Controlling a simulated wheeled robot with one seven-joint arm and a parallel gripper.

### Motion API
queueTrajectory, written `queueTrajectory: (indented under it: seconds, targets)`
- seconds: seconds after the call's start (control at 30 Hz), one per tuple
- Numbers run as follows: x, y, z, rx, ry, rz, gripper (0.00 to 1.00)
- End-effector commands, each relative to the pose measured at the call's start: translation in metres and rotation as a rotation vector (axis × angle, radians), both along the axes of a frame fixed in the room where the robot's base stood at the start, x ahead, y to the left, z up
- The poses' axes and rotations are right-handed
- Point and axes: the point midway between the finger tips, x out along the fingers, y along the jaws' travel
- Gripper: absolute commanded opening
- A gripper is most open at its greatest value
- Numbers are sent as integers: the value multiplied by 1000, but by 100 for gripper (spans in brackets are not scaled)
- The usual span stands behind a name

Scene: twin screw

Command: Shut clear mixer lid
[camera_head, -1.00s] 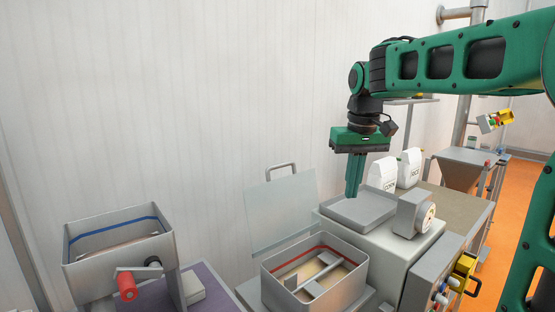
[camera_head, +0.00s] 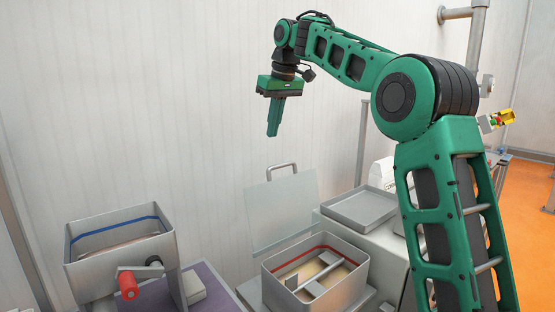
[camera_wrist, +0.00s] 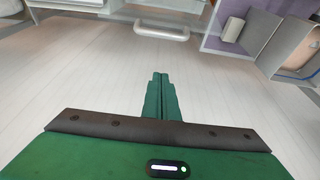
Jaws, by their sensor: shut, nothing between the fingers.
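The clear mixer lid (camera_head: 283,212) stands open and upright behind the mixer box, with a grey bar handle (camera_head: 282,168) on its top edge. The handle also shows at the top of the wrist view (camera_wrist: 162,31). The metal mixer box (camera_head: 318,283) has a red line inside, a paddle bar and pale contents. My gripper (camera_head: 272,133) is shut and empty, pointing down in the air above the lid handle and apart from it. Its closed green fingers show in the wrist view (camera_wrist: 160,76).
A second metal bin (camera_head: 118,243) with a blue line and a red-handled crank (camera_head: 127,284) stands at the left. A scale with a flat grey tray (camera_head: 358,207) is to the right of the mixer. A white wall is behind; the air around my gripper is clear.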

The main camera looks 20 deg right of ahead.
Motion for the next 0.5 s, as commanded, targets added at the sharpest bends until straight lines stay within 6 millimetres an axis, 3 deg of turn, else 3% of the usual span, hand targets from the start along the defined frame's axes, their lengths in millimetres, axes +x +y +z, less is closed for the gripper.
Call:
queueTrajectory:
  seconds: [0.5]
  targets:
    - [23,9,-88,0,3,-2,0]
